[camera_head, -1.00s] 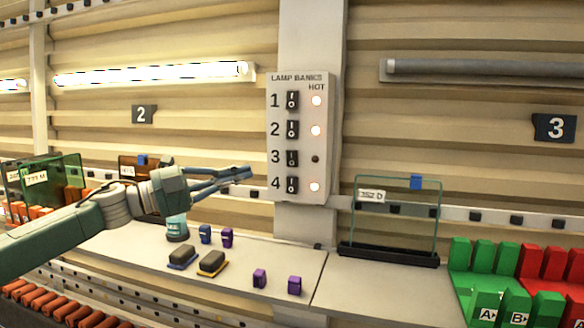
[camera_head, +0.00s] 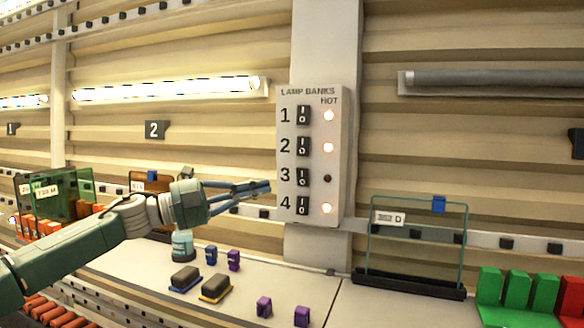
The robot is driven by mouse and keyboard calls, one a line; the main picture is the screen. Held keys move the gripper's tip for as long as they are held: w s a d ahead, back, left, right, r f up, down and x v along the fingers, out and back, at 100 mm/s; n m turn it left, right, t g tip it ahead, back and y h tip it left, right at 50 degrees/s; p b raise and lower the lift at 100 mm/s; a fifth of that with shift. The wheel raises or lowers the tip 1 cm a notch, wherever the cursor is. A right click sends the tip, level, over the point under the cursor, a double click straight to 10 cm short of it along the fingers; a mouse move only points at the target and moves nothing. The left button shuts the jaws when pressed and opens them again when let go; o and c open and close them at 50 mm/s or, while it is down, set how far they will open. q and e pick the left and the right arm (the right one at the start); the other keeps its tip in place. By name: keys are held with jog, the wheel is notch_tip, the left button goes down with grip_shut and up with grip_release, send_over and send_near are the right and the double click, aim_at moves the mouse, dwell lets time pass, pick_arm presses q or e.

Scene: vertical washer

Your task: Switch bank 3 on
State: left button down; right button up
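The lamp banks panel (camera_head: 313,160) is a pale box on the post, with four numbered black rocker switches. The bank 3 switch (camera_head: 303,177) is third from the top. The small indicator (camera_head: 327,178) beside it is dark, while the indicators for 1, 2 and 4 glow. The tube lamp (camera_head: 490,78) at the upper right is unlit. My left gripper (camera_head: 268,187) has its slim fingers together and empty. In the picture its tips lie just left of the panel, between the heights of switches 3 and 4; contact is not visible. My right gripper is not in view.
A bench (camera_head: 260,265) below holds dark blocks, small purple and blue pieces and a jar (camera_head: 182,246). A clear framed plate (camera_head: 415,235) stands right of the panel. Green bins (camera_head: 515,290) are at the lower right. A lit tube (camera_head: 165,88) hangs upper left.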

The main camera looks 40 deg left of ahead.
aim_at(303, 177)
pick_arm(q)
jog(key=w+d+r+p, duration=0.1)
jog(key=w+d+p, duration=0.1)
jog(key=w+p, duration=0.6)
jog(key=shift+w+d+r, duration=0.25)
jog(key=shift+w+d, duration=0.05)
jog(key=shift+w, duration=0.5)
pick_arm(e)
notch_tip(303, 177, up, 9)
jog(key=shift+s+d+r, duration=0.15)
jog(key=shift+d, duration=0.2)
